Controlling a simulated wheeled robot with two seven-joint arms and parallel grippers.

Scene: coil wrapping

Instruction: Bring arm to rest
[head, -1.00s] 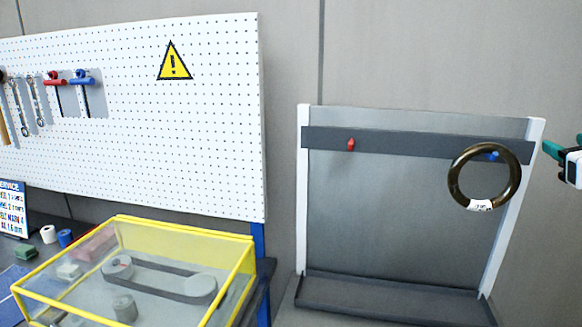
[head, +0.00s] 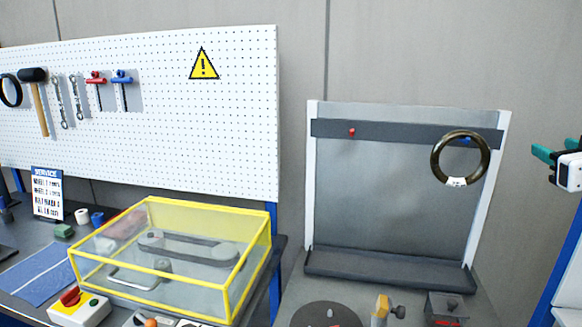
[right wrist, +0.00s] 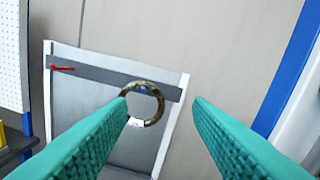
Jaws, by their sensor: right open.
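A dark, brownish coil ring (head: 460,158) with a white label hangs on the blue peg of the grey rack (head: 385,215). It also shows in the right wrist view (right wrist: 130,110), on the blue peg. The rack's red peg (head: 352,132) is bare. My right gripper (head: 556,152) is at the right edge of the head view, to the right of the rack and apart from the ring. In the right wrist view its teal fingers (right wrist: 160,100) are wide apart with nothing gripped between them. My left gripper is not in view.
A yellow-framed clear case (head: 170,258) stands on the bench at left. A white pegboard (head: 150,110) with tools is behind it. A dark round disc (head: 330,314) and small fixtures sit at the bottom. Free space lies between rack and right gripper.

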